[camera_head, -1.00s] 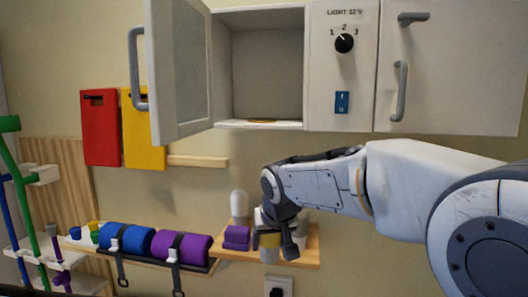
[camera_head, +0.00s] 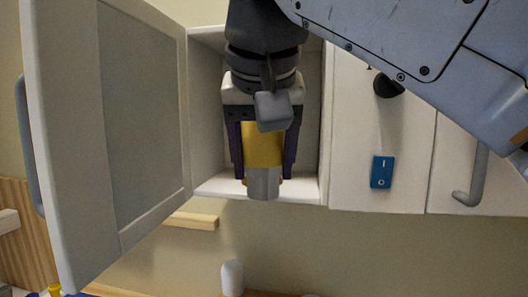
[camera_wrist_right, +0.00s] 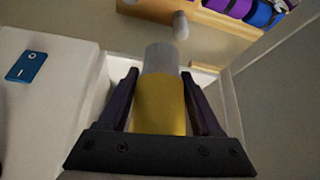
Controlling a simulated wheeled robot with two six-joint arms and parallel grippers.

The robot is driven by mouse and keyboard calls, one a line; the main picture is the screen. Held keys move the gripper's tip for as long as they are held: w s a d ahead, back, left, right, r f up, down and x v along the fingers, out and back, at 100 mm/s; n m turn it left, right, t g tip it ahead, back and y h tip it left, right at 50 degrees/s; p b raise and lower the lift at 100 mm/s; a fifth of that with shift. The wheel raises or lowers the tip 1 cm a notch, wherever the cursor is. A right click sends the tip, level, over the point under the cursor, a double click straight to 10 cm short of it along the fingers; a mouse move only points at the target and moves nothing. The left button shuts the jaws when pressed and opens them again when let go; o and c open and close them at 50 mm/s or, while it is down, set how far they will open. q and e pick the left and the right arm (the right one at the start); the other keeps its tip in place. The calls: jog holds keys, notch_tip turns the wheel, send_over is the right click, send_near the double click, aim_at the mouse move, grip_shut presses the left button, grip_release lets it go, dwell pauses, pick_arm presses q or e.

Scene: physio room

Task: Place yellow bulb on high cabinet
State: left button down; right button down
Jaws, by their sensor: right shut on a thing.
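The yellow bulb (camera_head: 262,150) has a yellow body and a grey end that points down. My right gripper (camera_head: 263,168) is shut on its yellow part, one dark finger on each side. In the right wrist view the bulb (camera_wrist_right: 160,95) sits between the fingers. The high cabinet (camera_head: 205,190) is open, and the bulb hangs upright at its open compartment, grey end overlapping the compartment floor's front edge. I cannot tell whether it touches the floor. The round mark on that floor is mostly hidden behind the bulb and gripper. My left gripper is not in view.
The open cabinet door (camera_head: 140,120) stands close on the left. To the right are a panel with a dark knob (camera_head: 388,85) and blue switch (camera_head: 382,171), and a closed door with a grey handle (camera_head: 477,180). A white bulb (camera_head: 232,278) stands on the lower shelf.

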jog(key=w+p, duration=0.3)
jog(key=w, duration=0.5)
jog(key=shift+w+r, duration=0.2)
jog(key=shift+w+a+f+p, duration=0.15)
jog(key=shift+w+p, duration=0.3)
jog(key=shift+w, duration=0.25)
jog(key=w+p, duration=0.2)
jog(key=w, duration=0.2)
jog(key=shift+p, duration=0.35)
jog(key=shift+s+f, duration=0.15)
jog(key=shift+f, duration=0.35)
jog(key=shift+s+f, duration=0.1)
jog(key=shift+f, duration=0.2)
